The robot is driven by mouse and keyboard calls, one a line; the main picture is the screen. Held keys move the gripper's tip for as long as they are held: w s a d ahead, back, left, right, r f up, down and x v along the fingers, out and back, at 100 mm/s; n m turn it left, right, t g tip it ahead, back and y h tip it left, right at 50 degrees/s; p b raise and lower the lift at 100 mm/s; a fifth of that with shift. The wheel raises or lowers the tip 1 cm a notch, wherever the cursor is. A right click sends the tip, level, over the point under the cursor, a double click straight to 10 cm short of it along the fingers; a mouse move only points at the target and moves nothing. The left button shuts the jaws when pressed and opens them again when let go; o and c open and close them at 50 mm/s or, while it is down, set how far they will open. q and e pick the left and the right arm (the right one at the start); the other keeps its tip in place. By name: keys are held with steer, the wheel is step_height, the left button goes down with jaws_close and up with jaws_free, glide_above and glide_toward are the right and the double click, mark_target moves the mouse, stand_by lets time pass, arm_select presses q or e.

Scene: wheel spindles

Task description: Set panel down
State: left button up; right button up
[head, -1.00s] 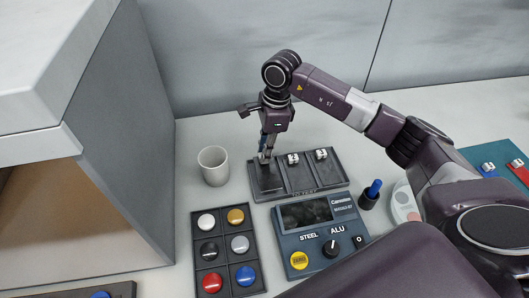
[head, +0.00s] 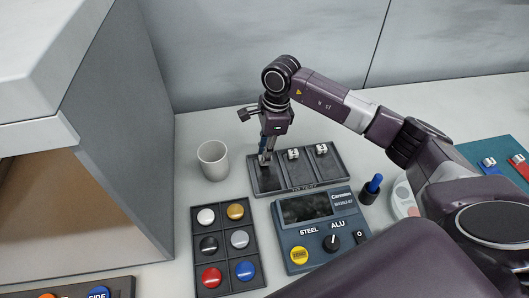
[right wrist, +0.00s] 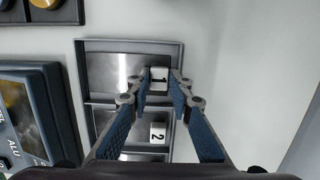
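A dark tray (head: 328,178) with three compartments stands on the table in the head view. Flat panels lie in it, and white tabs marked 2 (head: 293,153) and 3 (head: 321,149) show. My right gripper (head: 265,158) points down into the left compartment. In the right wrist view its fingers (right wrist: 160,80) close in on both sides of the white tab marked 1 (right wrist: 159,76). The grey panel 1 (right wrist: 118,70) lies flat, or nearly so, within its compartment; I cannot tell whether it touches the floor. My left gripper is not in view.
A white cup (head: 213,160) stands left of the tray. A gauge (head: 318,237) and a case of coloured discs (head: 223,262) are in front. A dark holder with a blue pen (head: 372,188) is to the right. A grey cabinet (head: 115,130) borders the left.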

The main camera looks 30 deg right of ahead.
steer(key=shift+o, duration=1.1)
steer(key=shift+w, duration=0.1)
steer(key=shift+r+p, duration=0.35)
steer(key=shift+p, duration=0.05)
steer(key=shift+r+p, duration=0.4)
steer(key=shift+p, duration=0.05)
step_height(320, 180, up, 12)
steer(key=d+b, duration=0.1)
steer(key=b, duration=0.3)
steer(key=shift+s+d+f, duration=0.25)
steer(key=shift+d, duration=0.15)
